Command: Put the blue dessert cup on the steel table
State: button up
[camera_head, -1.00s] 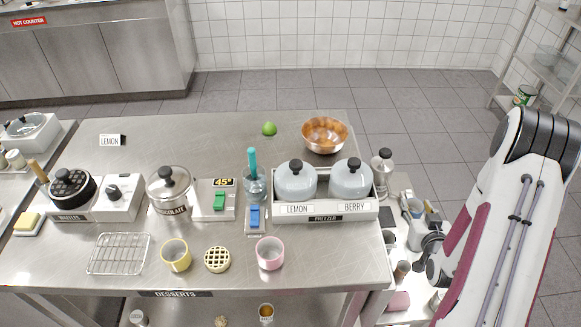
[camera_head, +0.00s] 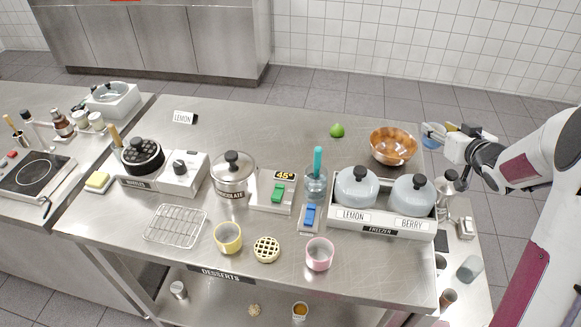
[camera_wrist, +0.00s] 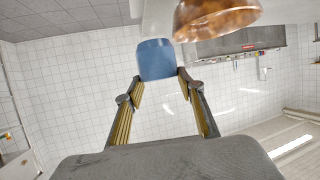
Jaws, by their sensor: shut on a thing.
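The blue dessert cup (camera_head: 433,135) is at the right, beside the copper-coloured bowl (camera_head: 393,147) in the head view. My gripper (camera_head: 442,134) reaches in from the right and is shut on the cup. In the wrist view the blue cup (camera_wrist: 156,60) sits between the two fingertips (camera_wrist: 158,79), with its side toward the camera. The steel table (camera_head: 270,130) spreads out to the left of the cup. The cup appears near the table's far right edge; its height above the table is hard to tell.
A freezer box (camera_head: 385,221) with two lidded tubs stands at the table's right. A lime (camera_head: 337,131) lies left of the bowl. A yellow cup (camera_head: 228,238), a waffle (camera_head: 266,250) and a pink cup (camera_head: 319,254) stand at the front. The back middle is clear.

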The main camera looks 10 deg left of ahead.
jog(key=w+a+r+n+y, duration=0.2)
jog(key=w+a+r, duration=0.1)
jog(key=a+r, duration=0.4)
jog(key=s+a+n+g+y, duration=0.2)
jog(key=a, duration=1.6)
jog(key=s+a+n+g+y, duration=0.2)
jog(key=a, duration=1.5)
jog(key=s+a+r+n+g+y, duration=0.1)
jog(key=s+a+n+g, duration=0.1)
jog(key=s+a, duration=0.9)
jog(key=s+a+n+g+y, duration=0.15)
jog(key=s+a, duration=0.45)
jog(key=a, duration=0.8)
jog(key=s+a+f+n, duration=0.1)
jog(key=s+a+f, duration=0.1)
jog(key=s+a, duration=0.3)
jog(key=s+a+f+g, duration=0.1)
jog(key=s+a, duration=0.4)
jog(key=s, duration=0.5)
jog(key=shift+f+n, duration=0.35)
jog(key=shift+f, duration=0.5)
jog(key=shift+y, duration=0.25)
notch_tip(320, 180, down, 6)
jog(key=shift+f, duration=0.15)
